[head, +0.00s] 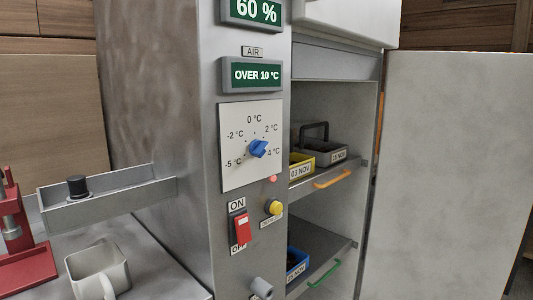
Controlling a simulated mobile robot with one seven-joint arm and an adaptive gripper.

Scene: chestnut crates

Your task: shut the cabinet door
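The cabinet (335,62) is a tall grey metal unit with its front opening uncovered. Its door (455,150), a large pale grey panel, stands wide open to the right of the opening. The door's lower end runs out of the frame. No handle shows on the visible face of the door. Inside are an upper shelf with an orange handle (333,178) and a lower shelf with a green handle (325,279). My gripper is not in view.
The shelves hold a yellow crate (302,167), a grey crate (331,155) and a blue crate (298,264). The control panel has a dial (257,149) and a red switch (242,229). A mug (98,270) and a red stand (28,262) are at lower left.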

